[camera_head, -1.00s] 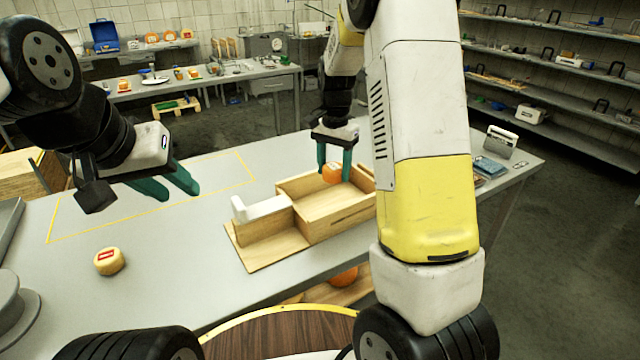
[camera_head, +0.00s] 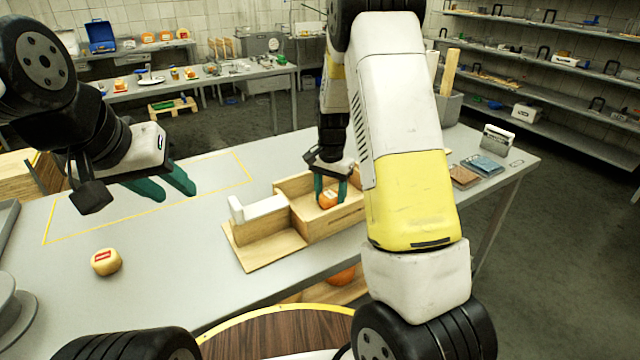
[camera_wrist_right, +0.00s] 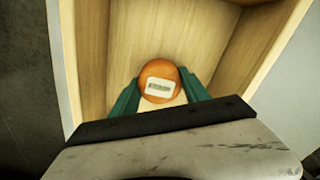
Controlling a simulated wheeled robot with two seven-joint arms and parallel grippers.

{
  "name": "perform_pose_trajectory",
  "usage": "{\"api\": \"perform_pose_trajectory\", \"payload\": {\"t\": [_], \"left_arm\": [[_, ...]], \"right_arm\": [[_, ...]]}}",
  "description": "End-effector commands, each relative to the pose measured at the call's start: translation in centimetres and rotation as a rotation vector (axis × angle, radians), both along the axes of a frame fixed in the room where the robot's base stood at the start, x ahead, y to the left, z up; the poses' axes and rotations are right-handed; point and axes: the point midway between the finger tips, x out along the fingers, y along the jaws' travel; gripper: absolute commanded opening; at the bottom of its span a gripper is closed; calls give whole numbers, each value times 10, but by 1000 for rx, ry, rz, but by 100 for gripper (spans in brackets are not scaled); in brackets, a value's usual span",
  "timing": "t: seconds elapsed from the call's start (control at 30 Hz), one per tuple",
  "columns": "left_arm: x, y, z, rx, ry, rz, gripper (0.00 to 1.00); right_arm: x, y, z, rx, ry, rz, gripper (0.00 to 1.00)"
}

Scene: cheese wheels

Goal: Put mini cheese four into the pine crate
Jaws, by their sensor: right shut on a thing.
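An orange mini cheese (camera_head: 327,197) with a white label is between the green fingers of my right gripper (camera_head: 330,190), which is shut on it. In the right wrist view the cheese (camera_wrist_right: 159,83) sits between both fingertips (camera_wrist_right: 160,92), inside the walls of the pine crate (camera_wrist_right: 190,40). The crate (camera_head: 335,227) stands on the grey table. Whether the cheese touches the crate floor I cannot tell. My left gripper (camera_head: 166,186) is open and empty above the table at the left.
A pale yellow cheese with a red label (camera_head: 106,262) lies on the table at the left. A yellow outline (camera_head: 150,210) marks free table. Packets (camera_head: 480,167) lie at the right.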

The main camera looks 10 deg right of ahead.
Motion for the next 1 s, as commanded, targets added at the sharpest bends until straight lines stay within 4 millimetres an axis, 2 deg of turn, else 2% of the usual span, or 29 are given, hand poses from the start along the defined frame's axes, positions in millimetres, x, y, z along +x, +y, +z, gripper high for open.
{"api": "perform_pose_trajectory", "payload": {"t": [0.03,0.07,0.13,0.43,0.57,0.67,1.0], "left_arm": [[0,0,0,0,0,0,36],[0,0,0,0,0,0,36],[0,0,0,0,0,0,36],[0,0,0,0,0,0,36],[0,0,0,0,0,0,36],[0,0,0,0,0,0,36],[0,0,0,0,0,0,36]], "right_arm": [[0,0,-2,0,1,0,9],[0,0,-1,0,0,0,60],[0,0,-1,0,0,0,73],[0,0,-1,0,0,0,75],[0,0,6,1,-1,0,75],[1,0,21,0,-4,0,75],[1,0,93,0,-3,0,75]]}}
